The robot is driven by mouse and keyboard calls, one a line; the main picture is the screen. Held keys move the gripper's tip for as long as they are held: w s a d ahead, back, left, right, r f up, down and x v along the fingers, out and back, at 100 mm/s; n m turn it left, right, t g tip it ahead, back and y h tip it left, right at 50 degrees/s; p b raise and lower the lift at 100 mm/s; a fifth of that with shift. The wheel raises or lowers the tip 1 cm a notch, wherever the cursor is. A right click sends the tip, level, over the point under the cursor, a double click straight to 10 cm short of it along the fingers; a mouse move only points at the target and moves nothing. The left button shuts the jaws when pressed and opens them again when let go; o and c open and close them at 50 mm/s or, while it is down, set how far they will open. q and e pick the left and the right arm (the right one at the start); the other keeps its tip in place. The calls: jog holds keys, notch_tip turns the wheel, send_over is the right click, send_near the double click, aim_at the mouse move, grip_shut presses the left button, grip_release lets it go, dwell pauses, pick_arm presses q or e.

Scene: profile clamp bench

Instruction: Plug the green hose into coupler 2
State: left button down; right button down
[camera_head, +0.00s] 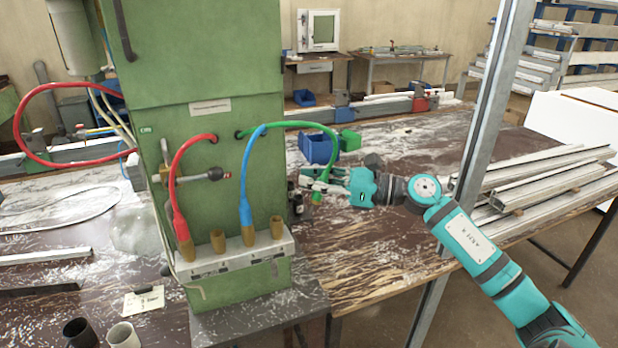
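The green hose (303,124) comes out of the green machine cabinet (209,70) and arcs to the right and down to my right gripper (322,183). That gripper appears shut on the hose near its lower end, which hangs just below the fingers. A pale block (240,256) on the cabinet's front carries a row of brass couplers. The red hose (174,180) is in the leftmost coupler. The second from the left (218,241) is empty. The blue hose (245,190) is in the third, and the rightmost coupler (277,228) is empty. My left gripper is out of view.
A blue bin (317,148) stands behind the gripper. A metal post (486,110) and stacked profiles (545,172) are on the right. Cups (123,334) stand at lower left.

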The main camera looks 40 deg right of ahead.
jog(key=s+a, duration=0.1)
jog(key=s, duration=0.5)
jog(key=shift+a, duration=0.25)
dwell(0.6)
jog(key=w+a+n+g+b, duration=0.1)
jog(key=w+a+n+g, duration=0.15)
jog(key=a, duration=0.85)
jog(key=w+a+n+g, duration=0.1)
jog(key=w+a+g, duration=0.15)
jog(key=a, duration=0.75)
jog(key=w+d, duration=0.1)
jog(key=w, duration=0.7)
jog(key=shift+d, duration=0.35)
jog(key=shift+f, duration=0.1)
jog(key=shift+b, duration=0.45)
dwell(0.9)
jog(key=shift+f+b, duration=0.35)
jog(key=shift+b, duration=0.3)
dwell(1.2)
